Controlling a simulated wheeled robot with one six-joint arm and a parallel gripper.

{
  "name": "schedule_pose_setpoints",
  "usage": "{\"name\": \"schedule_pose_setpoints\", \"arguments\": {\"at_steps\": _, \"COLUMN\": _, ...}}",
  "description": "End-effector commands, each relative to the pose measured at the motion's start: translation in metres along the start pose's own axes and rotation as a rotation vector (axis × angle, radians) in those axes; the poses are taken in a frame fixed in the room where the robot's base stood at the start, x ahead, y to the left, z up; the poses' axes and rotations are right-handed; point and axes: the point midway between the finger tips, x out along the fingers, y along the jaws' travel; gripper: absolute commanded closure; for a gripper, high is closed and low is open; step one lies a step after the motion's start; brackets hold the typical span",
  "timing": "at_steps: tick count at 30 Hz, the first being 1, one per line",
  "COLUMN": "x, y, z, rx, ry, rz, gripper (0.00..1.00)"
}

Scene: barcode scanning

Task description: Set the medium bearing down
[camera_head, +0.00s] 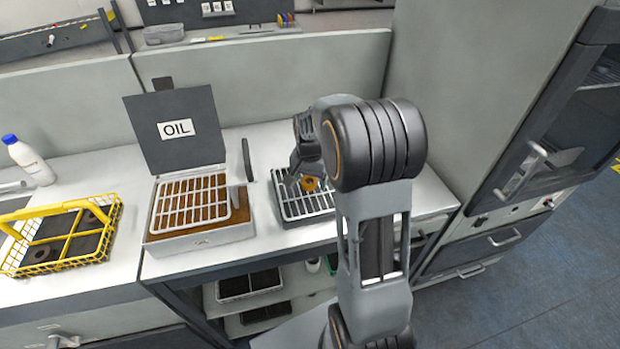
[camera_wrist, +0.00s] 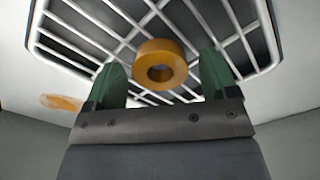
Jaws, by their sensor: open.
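The medium bearing is an orange-yellow ring (camera_wrist: 160,58), and it also shows in the head view (camera_head: 310,183). It rests on a white wire rack (camera_head: 296,205) to the right of the oil box, and the rack's bars show around it in the wrist view (camera_wrist: 228,30). My gripper (camera_wrist: 162,72) is open, with its green fingers on either side of the ring and a gap showing on both sides. In the head view my arm hides part of the gripper and the rack.
An oil box (camera_head: 200,241) with a white grate and a raised OIL lid (camera_head: 178,129) stands left of the rack. A yellow basket (camera_head: 15,262) and a white bottle with a blue cap (camera_head: 30,160) are at the far left. A grey cabinet (camera_head: 470,80) bounds the right side.

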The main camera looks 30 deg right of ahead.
Motion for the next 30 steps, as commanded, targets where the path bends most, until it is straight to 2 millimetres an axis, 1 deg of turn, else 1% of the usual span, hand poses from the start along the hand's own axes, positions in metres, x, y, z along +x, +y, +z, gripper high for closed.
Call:
{"name": "schedule_pose_setpoints", "arguments": {"at_steps": 5, "x": -0.001, "y": 0.0, "z": 0.0, "rx": 0.0, "ry": 0.0, "rz": 0.0, "gripper": 0.21}}
{"name": "schedule_pose_setpoints", "arguments": {"at_steps": 10, "x": -0.013, "y": 0.0, "z": -0.001, "rx": 0.0, "ry": 0.002, "rz": -0.001, "gripper": 0.21}}
{"name": "schedule_pose_setpoints", "arguments": {"at_steps": 14, "x": -0.036, "y": 0.0, "z": -0.001, "rx": 0.0, "ry": 0.004, "rz": -0.003, "gripper": 0.21}}
{"name": "schedule_pose_setpoints", "arguments": {"at_steps": 21, "x": -0.082, "y": 0.0, "z": -0.001, "rx": 0.0, "ry": 0.004, "rz": -0.002, "gripper": 0.21}}
{"name": "schedule_pose_setpoints", "arguments": {"at_steps": 27, "x": -0.11, "y": 0.0, "z": -0.001, "rx": 0.0, "ry": 0.002, "rz": -0.001, "gripper": 0.21}}
{"name": "schedule_pose_setpoints", "arguments": {"at_steps": 30, "x": -0.118, "y": 0.0, "z": 0.001, "rx": -0.003, "ry": 0.003, "rz": -0.002, "gripper": 0.21}}
